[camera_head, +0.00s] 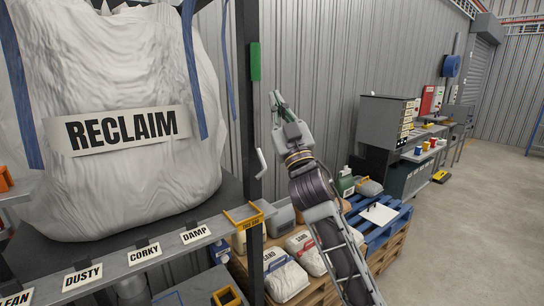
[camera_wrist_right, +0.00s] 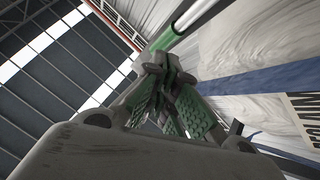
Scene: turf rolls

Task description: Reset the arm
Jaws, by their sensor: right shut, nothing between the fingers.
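My right arm rises from the bottom right in the head view, and its gripper (camera_head: 277,98) points up in front of the grey corrugated wall. It is just right of the dark upright post (camera_head: 248,150). In the right wrist view the gripper's green-padded fingers (camera_wrist_right: 165,105) are together with nothing between them. Behind the fingers in that view are the roof and part of the big white bag. My left gripper is not seen.
A large white bag marked RECLAIM (camera_head: 120,130) fills the left on a dark shelf with labels such as DUSTY and DAMP. Below my right arm, sacks (camera_head: 287,278) and containers rest on pallets. Grey cabinet (camera_head: 384,122) stands right; open floor (camera_head: 470,230) lies beyond.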

